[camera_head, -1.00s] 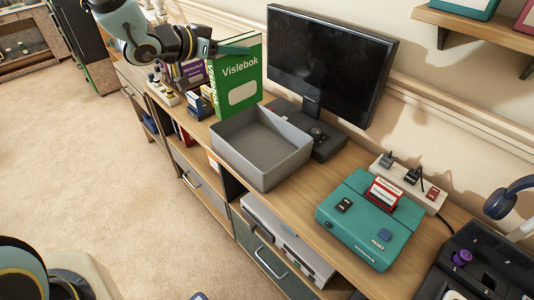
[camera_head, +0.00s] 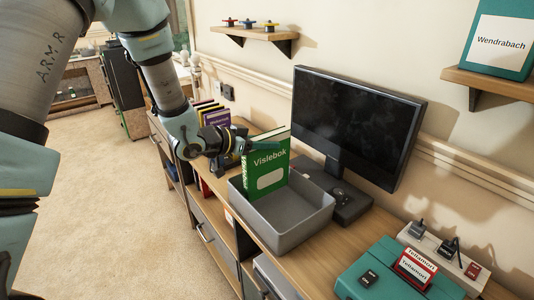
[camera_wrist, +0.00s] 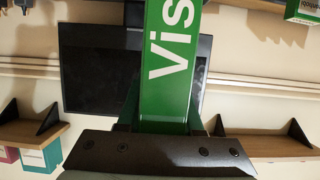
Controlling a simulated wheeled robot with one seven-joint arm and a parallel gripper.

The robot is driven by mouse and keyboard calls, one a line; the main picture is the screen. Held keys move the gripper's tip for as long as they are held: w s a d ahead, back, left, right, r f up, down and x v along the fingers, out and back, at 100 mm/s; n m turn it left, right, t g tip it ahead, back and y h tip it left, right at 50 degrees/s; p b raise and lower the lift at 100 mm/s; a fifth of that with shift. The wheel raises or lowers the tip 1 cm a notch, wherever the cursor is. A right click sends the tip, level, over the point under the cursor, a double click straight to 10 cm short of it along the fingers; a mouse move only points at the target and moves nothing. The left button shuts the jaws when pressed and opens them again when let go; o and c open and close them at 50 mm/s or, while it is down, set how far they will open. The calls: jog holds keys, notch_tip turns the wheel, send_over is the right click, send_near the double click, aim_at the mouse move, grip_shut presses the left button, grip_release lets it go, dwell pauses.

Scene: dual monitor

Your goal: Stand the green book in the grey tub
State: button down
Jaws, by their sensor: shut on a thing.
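The green book (camera_head: 266,168), labelled "Vislebok", is upright at the left end of the grey tub (camera_head: 303,225). Its lower edge shows inside the tub's rim; I cannot tell whether it touches the tub floor. My gripper (camera_head: 246,144) is shut on the upper part of the book from the left. In the wrist view the book's green spine (camera_wrist: 167,60) runs up between the fingers (camera_wrist: 168,120). The rest of the tub's inside looks empty.
A monitor (camera_head: 352,120) and its dark base (camera_head: 345,200) stand behind the tub. Several books (camera_head: 215,117) stand to the left behind my arm. A teal device (camera_head: 385,275) is at the right. A wall shelf (camera_head: 495,85) is upper right.

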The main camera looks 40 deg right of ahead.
aim_at(266, 152)
jog(key=shift+f, duration=1.65)
jog(key=c, duration=0.6)
grip_release()
jog(key=shift+o, duration=0.2)
jog(key=shift+r, duration=0.2)
jog(key=b+v, duration=0.2)
jog(key=v, duration=1)
